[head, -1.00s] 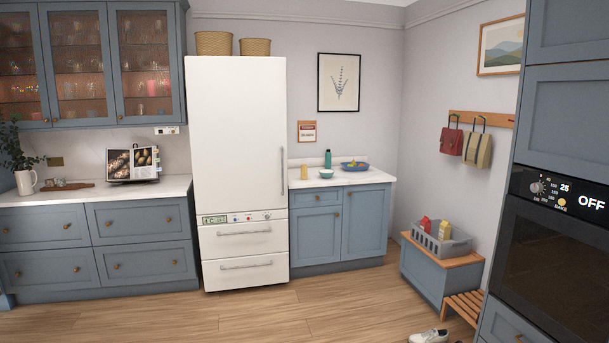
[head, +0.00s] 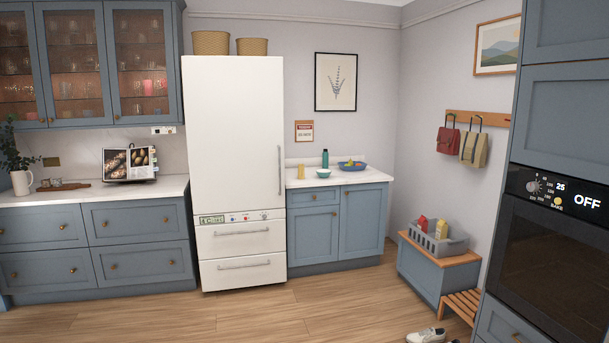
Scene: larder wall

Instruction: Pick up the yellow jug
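A small upright yellow object (head: 301,172) stands on the short white counter just right of the fridge, close to the fridge's side. It is the likeliest yellow jug, but it is too small here to make out a handle or spout. A teal bottle (head: 325,158), a pale teal bowl (head: 323,173) and a blue bowl (head: 352,166) with yellow and green things in it stand to its right. My gripper is not in view.
A tall white fridge (head: 235,140) stands left of that counter (head: 372,176). A grey basket (head: 456,244) with cartons sits on a bench at right. Shoes (head: 427,335) and a slatted rack (head: 462,303) are on the floor. The wooden floor before the fridge is clear.

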